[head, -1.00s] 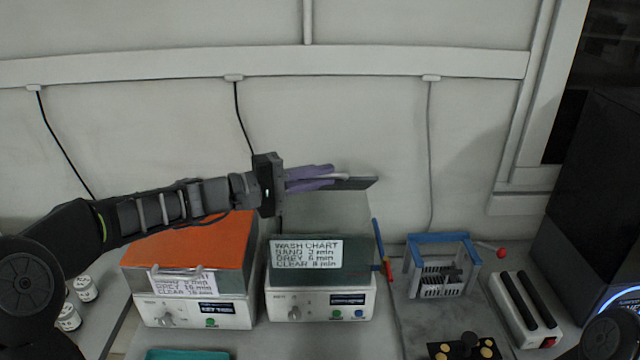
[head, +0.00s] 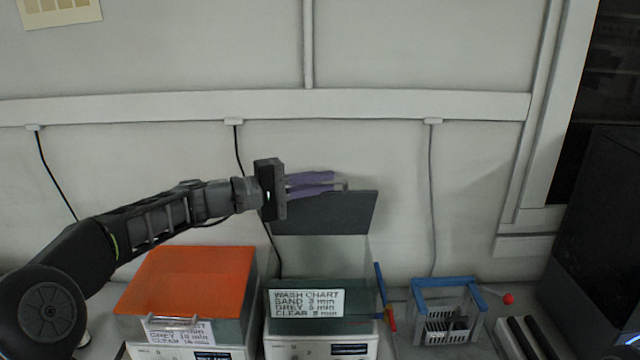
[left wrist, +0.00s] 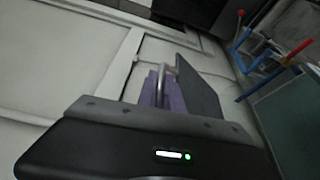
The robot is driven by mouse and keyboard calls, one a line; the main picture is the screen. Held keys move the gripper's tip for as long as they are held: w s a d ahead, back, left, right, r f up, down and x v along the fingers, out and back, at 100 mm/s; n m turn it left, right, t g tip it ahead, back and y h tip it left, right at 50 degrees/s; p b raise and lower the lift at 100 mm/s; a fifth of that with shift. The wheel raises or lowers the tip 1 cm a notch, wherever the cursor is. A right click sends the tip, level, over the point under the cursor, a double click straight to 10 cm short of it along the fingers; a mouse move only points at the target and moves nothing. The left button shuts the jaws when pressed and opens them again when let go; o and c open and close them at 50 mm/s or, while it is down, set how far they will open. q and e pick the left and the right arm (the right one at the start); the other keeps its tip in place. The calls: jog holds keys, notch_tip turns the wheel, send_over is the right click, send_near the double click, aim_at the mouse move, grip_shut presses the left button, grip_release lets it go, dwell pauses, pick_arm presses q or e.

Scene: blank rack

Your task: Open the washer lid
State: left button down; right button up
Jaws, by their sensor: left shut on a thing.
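The washer (head: 320,325) is the box labelled "WASH CHART" in the middle of the head view. Its dark grey lid (head: 325,215) stands raised and steeply tilted above the box, towards the wall. My left gripper (head: 338,182), with purple fingers, is shut on the lid's handle near its upper edge. The left wrist view also shows the fingers (left wrist: 165,92) closed around the metal handle (left wrist: 162,80), with the dark lid (left wrist: 200,92) beside them. The fingers partly hide the handle in the head view. My right gripper is out of view.
An orange-lidded box (head: 190,280) stands close left of the washer, its lid down. A blue-and-red tool (head: 384,298) stands at the washer's right side. A blue-handled basket (head: 446,312) is further right. The wall is close behind the lid.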

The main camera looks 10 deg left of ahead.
pick_arm(q)
jog(key=c, duration=1.8)
grip_release()
jog(key=shift+o, duration=0.2)
jog(key=shift+a, duration=0.1)
jog(key=shift+s+a, duration=0.2)
jog(key=shift+a, duration=0.05)
jog(key=b+v, duration=0.2)
jog(key=v, duration=0.5)
jog(key=shift+b, duration=0.35)
